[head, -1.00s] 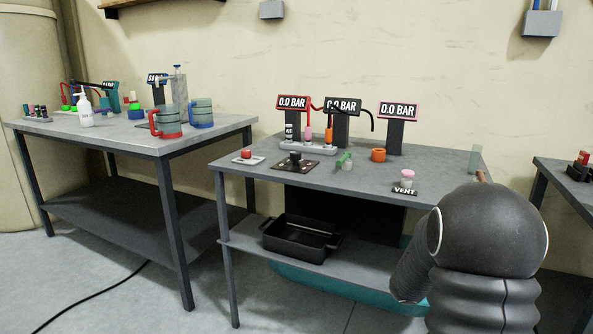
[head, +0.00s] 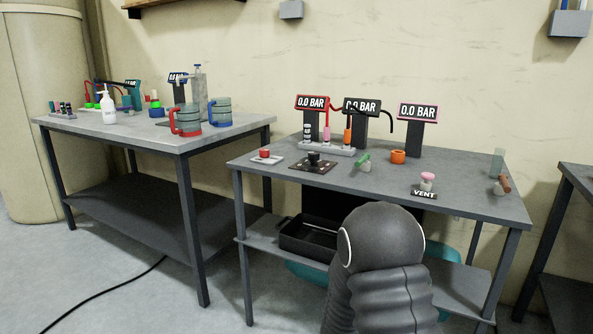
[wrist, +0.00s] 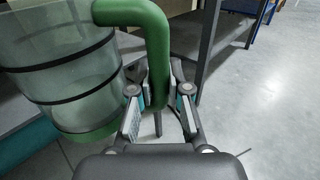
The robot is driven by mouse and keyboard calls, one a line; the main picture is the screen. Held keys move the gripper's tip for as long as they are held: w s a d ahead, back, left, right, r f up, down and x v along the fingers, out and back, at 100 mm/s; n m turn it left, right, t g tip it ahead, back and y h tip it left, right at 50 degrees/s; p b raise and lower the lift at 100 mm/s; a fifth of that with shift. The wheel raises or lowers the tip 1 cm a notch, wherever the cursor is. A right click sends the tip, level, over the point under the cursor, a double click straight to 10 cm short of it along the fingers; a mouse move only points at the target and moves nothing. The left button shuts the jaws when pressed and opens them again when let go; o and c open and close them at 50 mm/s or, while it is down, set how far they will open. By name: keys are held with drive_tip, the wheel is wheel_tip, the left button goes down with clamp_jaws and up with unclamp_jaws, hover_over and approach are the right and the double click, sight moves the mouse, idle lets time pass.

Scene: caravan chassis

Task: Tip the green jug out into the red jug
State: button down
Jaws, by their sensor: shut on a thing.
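The green jug (wrist: 70,75), clear with dark bands and a green base, shows large at the left of the wrist view. My gripper (wrist: 160,92) is shut on its green handle (wrist: 156,40). The jug looks roughly upright, and its rim is cut off by the frame, so I cannot see what is in it. In the head view, my gripper and the green jug are hidden behind my dark arm. The red jug (head: 187,118), clear with a red handle and base, stands upright on the left table (head: 120,136), apart from my gripper.
A blue jug (head: 220,112) stands close to the right of the red jug. A metal dispenser (head: 200,88) stands behind them, and a white pump bottle (head: 107,108) to the left. The right table (head: 380,180) holds gauges and small parts. A black tray (head: 305,240) sits on its lower shelf.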

drive_tip(key=w+a+f+n+t+y, duration=0.1)
drive_tip(key=w+a+f+n+t, duration=0.1)
drive_tip(key=w+a+f+t, duration=0.2)
drive_tip(key=w+a+f+n+t+y, duration=0.2)
drive_tip(key=a+f, duration=0.6)
drive_tip(key=a, duration=0.5)
drive_tip(key=shift+w+f+n+t+y, duration=0.15)
drive_tip(key=shift+w+n+t+y, duration=0.15)
drive_tip(key=shift+w+n+t, duration=0.65)
drive_tip(key=shift+w+a, duration=0.2)
